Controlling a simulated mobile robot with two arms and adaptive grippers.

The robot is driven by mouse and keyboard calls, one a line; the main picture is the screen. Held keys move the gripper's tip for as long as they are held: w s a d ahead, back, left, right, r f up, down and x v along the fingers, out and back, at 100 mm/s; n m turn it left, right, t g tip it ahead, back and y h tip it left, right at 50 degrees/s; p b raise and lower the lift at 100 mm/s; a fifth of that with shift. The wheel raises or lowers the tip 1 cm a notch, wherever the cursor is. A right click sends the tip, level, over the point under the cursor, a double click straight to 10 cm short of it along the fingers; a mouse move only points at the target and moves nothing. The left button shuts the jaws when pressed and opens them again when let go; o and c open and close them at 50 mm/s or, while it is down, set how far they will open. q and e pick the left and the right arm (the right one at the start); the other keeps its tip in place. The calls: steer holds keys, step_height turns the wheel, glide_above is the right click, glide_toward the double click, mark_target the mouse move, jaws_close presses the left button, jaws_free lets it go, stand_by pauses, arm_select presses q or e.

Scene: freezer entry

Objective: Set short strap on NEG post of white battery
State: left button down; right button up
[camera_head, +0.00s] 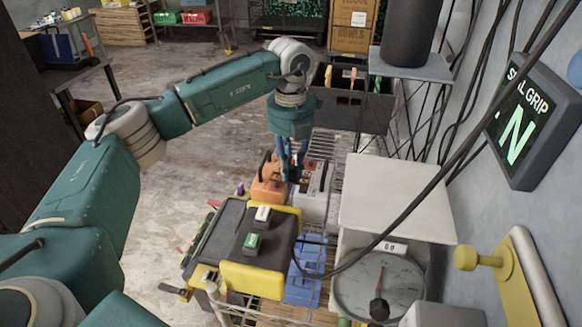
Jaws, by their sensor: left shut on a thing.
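The white battery (315,197) stands on a wire rack below the middle of the head view, with red and dark parts on its top. An orange block-like unit (268,188) stands against its left side. My left gripper (291,178) points down between the two, with its fingertips at the white battery's upper left edge. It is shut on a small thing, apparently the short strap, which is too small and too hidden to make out. I cannot tell whether that thing touches a post. The NEG post is not clear. My right gripper is not in view.
A black and yellow case (230,240) stands in front of the batteries, with a blue crate (303,275) beside it. A dial scale (380,285) with a pale platform (392,195) is close on the right. A black cable crosses over the platform. The floor at left is open.

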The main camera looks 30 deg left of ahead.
mark_target(291, 167)
arm_select(q)
steer(key=shift+f+b, duration=0.7)
steer(key=shift+f, duration=0.4)
steer(key=c, duration=1.5)
jaws_free()
step_height(291, 167, up, 12)
steer(key=shift+r, duration=0.1)
